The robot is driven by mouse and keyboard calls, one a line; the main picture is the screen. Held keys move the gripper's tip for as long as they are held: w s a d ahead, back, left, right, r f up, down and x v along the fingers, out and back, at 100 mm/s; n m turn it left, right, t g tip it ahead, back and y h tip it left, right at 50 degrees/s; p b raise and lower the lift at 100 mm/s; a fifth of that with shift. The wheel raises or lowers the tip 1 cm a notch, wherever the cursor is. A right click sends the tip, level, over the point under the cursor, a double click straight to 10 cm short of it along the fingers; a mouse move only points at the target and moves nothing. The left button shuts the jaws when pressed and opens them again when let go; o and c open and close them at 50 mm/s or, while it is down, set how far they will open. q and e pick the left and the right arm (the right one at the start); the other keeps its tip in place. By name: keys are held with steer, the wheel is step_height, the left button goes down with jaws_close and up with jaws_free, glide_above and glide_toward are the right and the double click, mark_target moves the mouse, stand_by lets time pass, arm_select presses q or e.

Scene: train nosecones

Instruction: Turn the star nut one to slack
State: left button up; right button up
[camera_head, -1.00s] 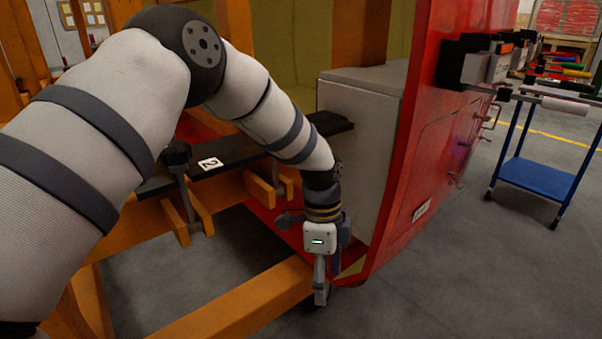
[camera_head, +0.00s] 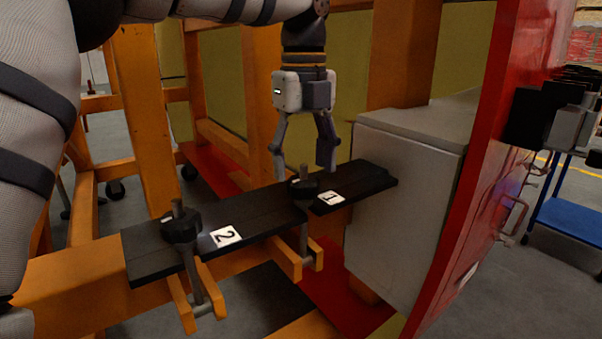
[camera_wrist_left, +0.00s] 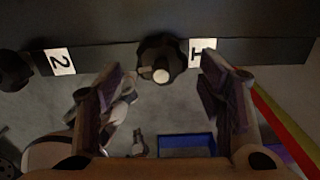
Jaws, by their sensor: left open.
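Star nut one (camera_head: 302,188) is a black lobed knob on a grey stud, set on the black bar (camera_head: 265,208) beside the white label "1" (camera_head: 330,198). My left gripper (camera_head: 302,165) points down just above it, open and empty, one finger to each side. In the left wrist view, star nut one (camera_wrist_left: 161,58) lies centred between the open fingers of the left gripper (camera_wrist_left: 160,85), and its stud end shows. My right gripper is out of view.
A second star nut (camera_head: 181,224) stands on the same bar by label "2" (camera_head: 225,236). Orange frame posts (camera_head: 150,120) rise behind. A grey box (camera_head: 405,190) and red nosecone wall (camera_head: 480,180) stand close at right. A blue cart (camera_head: 570,225) is farther right.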

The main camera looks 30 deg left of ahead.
mark_target(304, 178)
arm_select(q)
steer(key=shift+f, duration=1.5)
steer(key=c, duration=1.1)
steer(key=shift+c, duration=0.2)
